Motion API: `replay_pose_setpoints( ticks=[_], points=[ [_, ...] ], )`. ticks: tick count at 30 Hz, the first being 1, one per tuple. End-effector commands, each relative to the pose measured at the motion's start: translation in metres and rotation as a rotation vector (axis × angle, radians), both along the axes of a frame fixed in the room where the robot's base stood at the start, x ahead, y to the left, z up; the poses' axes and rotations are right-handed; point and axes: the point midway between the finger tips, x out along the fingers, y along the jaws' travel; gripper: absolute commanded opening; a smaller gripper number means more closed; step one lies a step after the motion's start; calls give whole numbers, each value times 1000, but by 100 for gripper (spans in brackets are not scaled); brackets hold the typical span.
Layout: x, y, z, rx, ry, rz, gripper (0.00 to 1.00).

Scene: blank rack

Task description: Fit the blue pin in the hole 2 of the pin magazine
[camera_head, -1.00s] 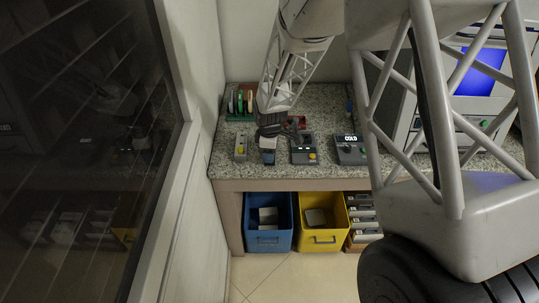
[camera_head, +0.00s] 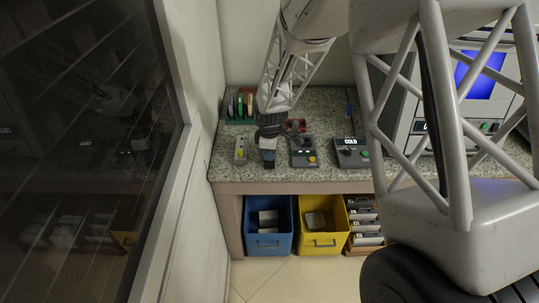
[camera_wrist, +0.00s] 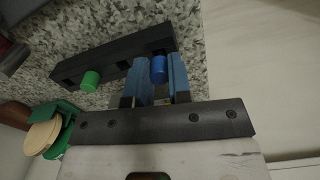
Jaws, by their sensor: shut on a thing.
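The pin magazine (camera_wrist: 119,54) is a dark bar on the speckled counter in the wrist view. A green pin (camera_wrist: 90,81) stands at its left part. The blue pin (camera_wrist: 158,69) is near its right end, between the blue fingers of my gripper (camera_wrist: 161,78). The gripper is shut on the blue pin. The pin's far end overlaps the magazine in the view, and I cannot tell whether it is inside a hole or above one. In the head view my gripper (camera_head: 268,153) is low over the counter, and the magazine is not clearly distinguishable there.
A green rack (camera_head: 240,108) with upright discs stands at the counter's back left. A grey device with a yellow button (camera_head: 241,152) is left of the gripper; a dark device (camera_head: 303,155) and a COLD box (camera_head: 350,153) are right. Blue (camera_head: 268,242) and yellow (camera_head: 320,241) bins stand below.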

Motion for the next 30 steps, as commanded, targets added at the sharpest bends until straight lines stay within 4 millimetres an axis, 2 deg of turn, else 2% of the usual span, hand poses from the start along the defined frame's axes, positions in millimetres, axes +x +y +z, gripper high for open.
replay_pose_setpoints(
  ticks=[6, 30],
  points=[
    [-1, 0, 26, 1, -2, 0, 0],
    [-123, -31, 36, 1, -1, 0, 0]
  ],
)
